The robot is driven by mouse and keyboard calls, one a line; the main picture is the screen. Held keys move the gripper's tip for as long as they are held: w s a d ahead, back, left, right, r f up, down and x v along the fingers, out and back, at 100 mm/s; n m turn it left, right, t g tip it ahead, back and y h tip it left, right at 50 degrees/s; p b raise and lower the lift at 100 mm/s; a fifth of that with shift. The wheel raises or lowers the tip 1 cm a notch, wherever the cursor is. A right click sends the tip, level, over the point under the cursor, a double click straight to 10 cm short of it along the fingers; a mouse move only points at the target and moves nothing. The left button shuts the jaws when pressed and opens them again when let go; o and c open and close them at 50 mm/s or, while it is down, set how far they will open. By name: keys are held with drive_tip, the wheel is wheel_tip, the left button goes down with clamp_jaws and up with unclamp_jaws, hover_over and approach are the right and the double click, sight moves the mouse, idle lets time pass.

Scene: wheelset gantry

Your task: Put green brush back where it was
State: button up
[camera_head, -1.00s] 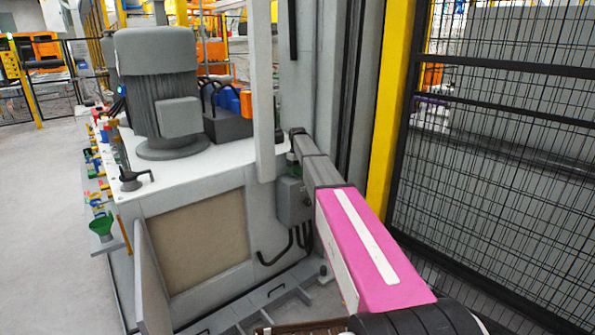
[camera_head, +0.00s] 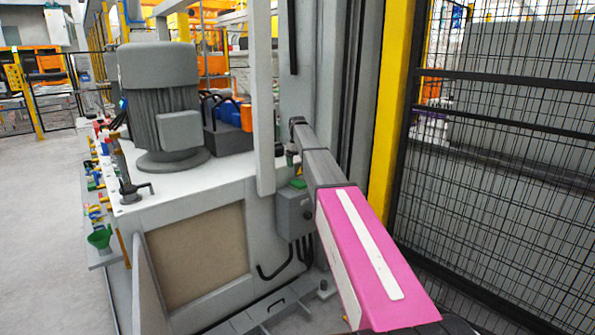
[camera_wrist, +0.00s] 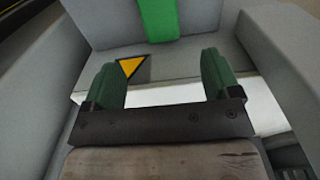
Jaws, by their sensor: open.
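In the wrist view my gripper (camera_wrist: 158,70) has two green fingers standing wide apart, with nothing between them. A flat green strip (camera_wrist: 158,18), which may be the green brush, lies on a grey surface beyond the fingertips, apart from them. In the head view a small green piece (camera_head: 297,183) rests on top of a grey box (camera_head: 294,212) on the machine's side, below the end of my arm. I cannot tell for sure that both are the same thing. My gripper's fingers are hard to make out in the head view.
A yellow warning triangle (camera_wrist: 130,67) marks the grey surface. A large grey motor (camera_head: 160,95) stands on the white machine top to the left. A black mesh fence (camera_head: 500,180) and yellow post (camera_head: 392,100) stand at right. Grey floor (camera_head: 45,200) is open at far left.

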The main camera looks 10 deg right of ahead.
drive_tip(key=s+f+m, duration=0.2)
drive_tip(key=s+f, duration=0.6)
drive_tip(key=s, duration=0.7)
drive_tip(key=s+d+f+m, duration=0.1)
drive_tip(key=s+f+m, duration=0.1)
drive_tip(key=s+f, duration=0.7)
drive_tip(key=s+f+m, duration=0.2)
drive_tip(key=s+f, duration=0.7)
drive_tip(key=s, duration=1.4)
drive_tip(key=shift+d, duration=0.35)
